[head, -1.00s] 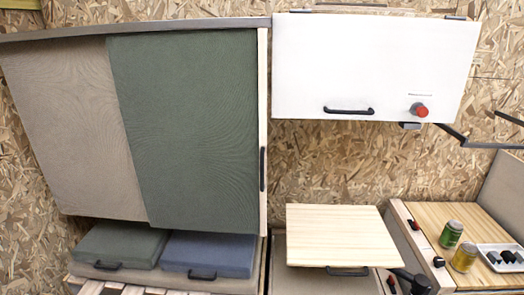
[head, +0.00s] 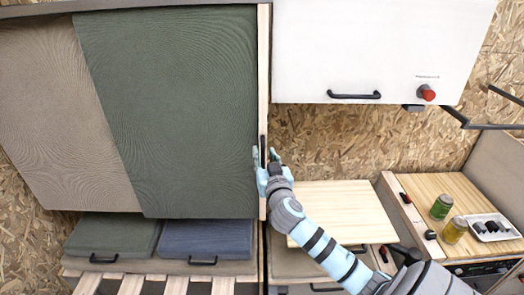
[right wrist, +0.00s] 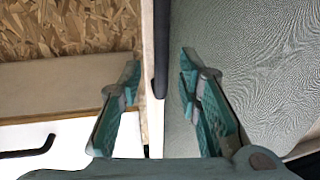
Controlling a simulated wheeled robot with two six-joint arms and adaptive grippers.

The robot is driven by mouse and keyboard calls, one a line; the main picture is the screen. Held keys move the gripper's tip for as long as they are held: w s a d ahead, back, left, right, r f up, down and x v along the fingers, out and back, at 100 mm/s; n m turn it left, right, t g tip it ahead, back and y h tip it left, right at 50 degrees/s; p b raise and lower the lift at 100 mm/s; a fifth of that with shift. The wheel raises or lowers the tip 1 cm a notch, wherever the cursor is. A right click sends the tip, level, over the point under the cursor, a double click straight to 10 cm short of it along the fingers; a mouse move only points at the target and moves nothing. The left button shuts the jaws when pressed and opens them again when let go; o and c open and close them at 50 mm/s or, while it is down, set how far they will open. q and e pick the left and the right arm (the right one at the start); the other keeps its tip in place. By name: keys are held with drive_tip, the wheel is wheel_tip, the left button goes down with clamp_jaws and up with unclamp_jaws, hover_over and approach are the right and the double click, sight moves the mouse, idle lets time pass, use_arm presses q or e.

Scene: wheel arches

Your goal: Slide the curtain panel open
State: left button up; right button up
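The green curtain panel (head: 170,110) hangs below a grey rail (head: 60,8) and overlaps a beige panel (head: 55,120) on its left. A pale wooden edge strip (head: 263,60) with a slim black handle (head: 263,150) stands at the green panel's right edge. My right gripper (head: 266,158) is at the handle's lower part. In the right wrist view its teal fingers (right wrist: 160,85) are spread apart, with the black handle (right wrist: 161,50) and the strip's edge between them. The fingers do not appear closed on the handle. My left gripper is not in view.
A white cabinet (head: 380,45) with a black handle and red knob hangs at upper right. A pale wooden board (head: 350,205) lies below it. Cans (head: 442,207) and a white tray (head: 490,238) stand on the right counter. Green and blue cushions (head: 205,238) lie below the panels.

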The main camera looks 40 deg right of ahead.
drive_tip(key=shift+x, duration=1.1)
drive_tip(key=shift+a+r, duration=0.1)
drive_tip(key=shift+s, duration=0.1)
clamp_jaws()
